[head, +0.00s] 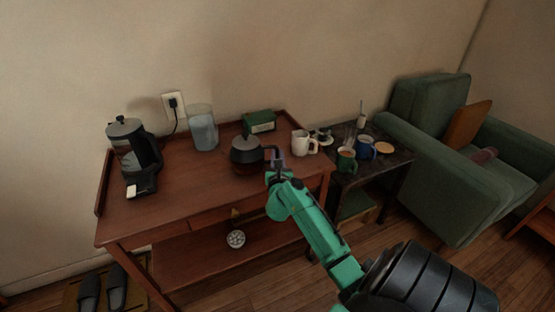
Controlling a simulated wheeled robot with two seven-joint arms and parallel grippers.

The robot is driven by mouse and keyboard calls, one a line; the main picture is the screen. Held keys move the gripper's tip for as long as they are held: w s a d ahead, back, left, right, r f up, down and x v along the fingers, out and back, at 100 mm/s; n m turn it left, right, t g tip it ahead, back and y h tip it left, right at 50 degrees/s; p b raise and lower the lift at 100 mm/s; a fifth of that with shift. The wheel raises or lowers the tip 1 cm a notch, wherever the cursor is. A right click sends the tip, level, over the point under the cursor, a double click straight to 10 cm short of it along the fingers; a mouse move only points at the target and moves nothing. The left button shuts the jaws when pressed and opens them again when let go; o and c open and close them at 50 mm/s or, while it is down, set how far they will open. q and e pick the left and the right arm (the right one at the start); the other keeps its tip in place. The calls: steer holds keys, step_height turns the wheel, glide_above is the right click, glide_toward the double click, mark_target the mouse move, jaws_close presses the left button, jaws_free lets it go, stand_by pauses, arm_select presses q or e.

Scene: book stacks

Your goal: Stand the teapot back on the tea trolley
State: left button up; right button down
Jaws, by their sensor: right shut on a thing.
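The teapot (247,156), dark with a glassy brown body and a black handle on its right, is upright at the right part of the wooden tea trolley (185,185). My right gripper (277,167) is at the handle side of the teapot and shut on its handle. The fingers are small and partly hidden by my green arm. I cannot tell whether the teapot's base touches the trolley top. My left gripper is not in view.
On the trolley are a coffee press (127,150), a clear canister (202,130), a green box (259,122) and a white mug (301,143). A dark side table (382,165) with mugs (346,159) and a green armchair (440,180) stand to the right.

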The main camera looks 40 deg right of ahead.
stand_by(0.3)
steer(key=c, duration=0.8)
jaws_free()
steer(key=shift+f, duration=0.1)
